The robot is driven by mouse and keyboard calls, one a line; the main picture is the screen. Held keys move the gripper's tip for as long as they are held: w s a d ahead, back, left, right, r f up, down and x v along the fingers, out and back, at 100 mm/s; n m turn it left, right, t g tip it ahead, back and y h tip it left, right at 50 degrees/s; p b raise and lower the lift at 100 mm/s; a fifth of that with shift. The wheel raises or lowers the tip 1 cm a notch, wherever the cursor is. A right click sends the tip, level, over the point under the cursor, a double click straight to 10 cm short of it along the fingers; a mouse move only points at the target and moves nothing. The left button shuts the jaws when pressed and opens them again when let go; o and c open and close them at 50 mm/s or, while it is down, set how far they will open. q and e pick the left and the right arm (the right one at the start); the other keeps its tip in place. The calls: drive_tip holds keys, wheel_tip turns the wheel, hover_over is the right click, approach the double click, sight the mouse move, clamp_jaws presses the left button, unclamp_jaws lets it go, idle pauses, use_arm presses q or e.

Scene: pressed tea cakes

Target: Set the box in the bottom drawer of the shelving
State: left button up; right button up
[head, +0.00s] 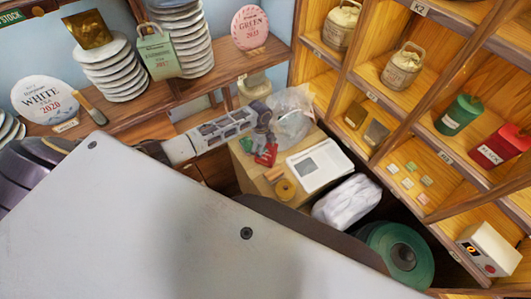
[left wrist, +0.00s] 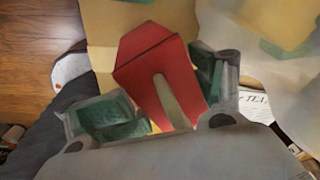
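A red box (left wrist: 158,72) with a pale rounded slot in its face sits between the green-padded fingers of my left gripper (left wrist: 160,100) in the left wrist view. Both pads look close against its sides, but a firm hold cannot be made out. In the head view the red box (head: 267,155) shows small under my left gripper (head: 262,140), over a beige worktop (head: 250,174). The wooden shelving (head: 372,130) stands on the right; its bottom drawer cannot be made out. My right gripper is out of view.
A white bundle (head: 346,200) and a green reel (head: 400,252) lie nearer the shelving.

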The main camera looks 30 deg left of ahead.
use_arm(q)
drive_tip(key=shift+s, duration=0.2)
drive_tip(key=shift+o, duration=0.8)
drive_tip(key=shift+w, duration=0.1)
drive_tip(key=c, duration=0.5)
drive_tip(key=shift+r, duration=0.1)
drive_tip(key=shift+r, duration=0.15)
drive_tip(key=shift+c, duration=0.2)
wheel_tip(320, 180, up, 9)
drive_tip(key=shift+w+r+b, duration=0.1)
drive_tip(key=shift+b, duration=0.2)
drive_tip(key=shift+r, duration=0.25)
drive_tip(key=shift+c, duration=0.9)
